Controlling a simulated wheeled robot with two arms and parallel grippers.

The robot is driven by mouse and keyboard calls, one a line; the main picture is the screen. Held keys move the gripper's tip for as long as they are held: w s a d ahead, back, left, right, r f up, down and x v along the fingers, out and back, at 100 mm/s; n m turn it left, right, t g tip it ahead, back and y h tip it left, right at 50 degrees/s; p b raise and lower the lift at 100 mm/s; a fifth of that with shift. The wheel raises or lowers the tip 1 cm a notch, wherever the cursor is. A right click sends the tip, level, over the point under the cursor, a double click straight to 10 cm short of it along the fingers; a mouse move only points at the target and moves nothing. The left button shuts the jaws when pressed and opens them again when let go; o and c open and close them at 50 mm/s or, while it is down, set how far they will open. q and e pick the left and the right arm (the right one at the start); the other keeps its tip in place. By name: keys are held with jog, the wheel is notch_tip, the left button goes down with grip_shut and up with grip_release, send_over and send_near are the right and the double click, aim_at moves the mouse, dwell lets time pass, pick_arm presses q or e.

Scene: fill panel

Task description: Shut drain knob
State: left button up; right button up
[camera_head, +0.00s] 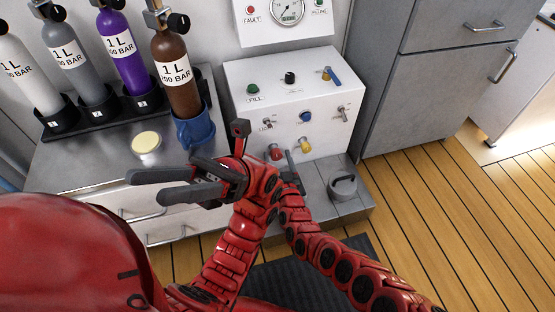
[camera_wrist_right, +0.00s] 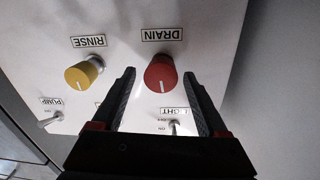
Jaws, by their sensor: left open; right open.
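The red drain knob (camera_wrist_right: 160,72) is on the white panel under an upside-down DRAIN label in the right wrist view. A short white mark on it faces the picture's bottom. My right gripper (camera_wrist_right: 159,78) is open, with one finger on each side of the knob and a gap on both sides. In the head view the knob (camera_head: 275,152) is low on the panel, with my right gripper (camera_head: 289,168) in front of it, partly hidden by my left arm. My left gripper (camera_head: 155,185) is open and empty, left of the panel.
A yellow rinse knob (camera_wrist_right: 84,74) sits beside the drain knob; pump (camera_wrist_right: 50,119) and light (camera_wrist_right: 175,127) switches are close by. A brown bottle (camera_head: 175,75) stands in a blue holder (camera_head: 195,128) left of the panel. A grey cabinet (camera_head: 425,85) stands right.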

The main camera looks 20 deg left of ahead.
pick_arm(q)
jog(key=shift+s+a+t+y, duration=0.25)
jog(key=shift+s+t+y, duration=0.05)
jog(key=shift+s+y, duration=0.1)
pick_arm(e)
jog(key=shift+w+a, duration=0.1)
